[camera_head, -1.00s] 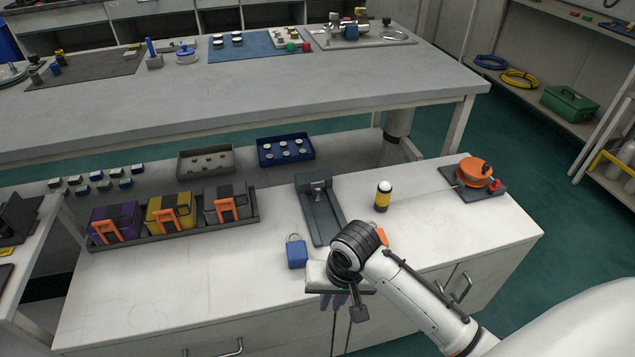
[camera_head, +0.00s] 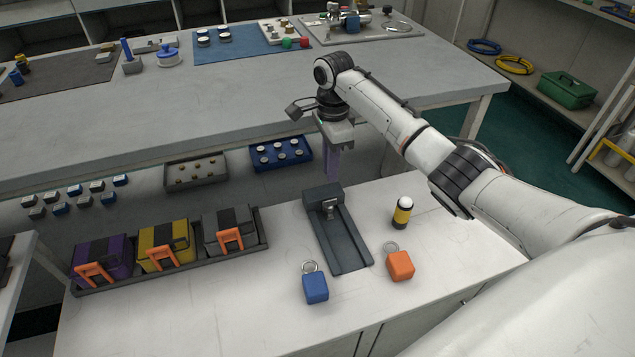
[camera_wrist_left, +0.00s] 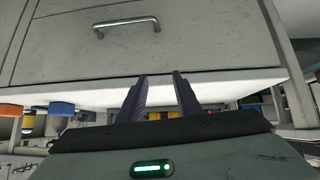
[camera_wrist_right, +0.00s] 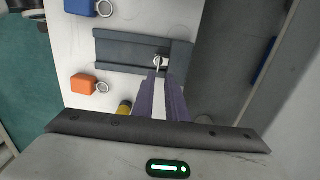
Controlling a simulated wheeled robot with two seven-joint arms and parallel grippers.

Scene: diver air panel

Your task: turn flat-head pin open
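A dark grey fixture (camera_head: 345,245) lies on the white bench, with a raised block at its far end. A small bright metal piece (camera_head: 329,208) on the block looks like the flat-head pin; its head is too small to make out. It also shows in the right wrist view (camera_wrist_right: 159,61), just ahead of the fingers. My right gripper (camera_head: 332,172) points down behind the block, apart from it, with purple fingers. The right wrist view shows these fingers (camera_wrist_right: 160,85) parted with nothing between. My left gripper (camera_wrist_left: 161,76) is open and empty, facing a drawer front; the head view does not show it.
A blue ringed tag (camera_head: 315,288), an orange ringed tag (camera_head: 400,265) and a yellow-black bottle (camera_head: 402,212) stand near the fixture. A rack (camera_head: 262,239) of coloured boxes is at left. The higher grey table (camera_head: 230,95) lies behind.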

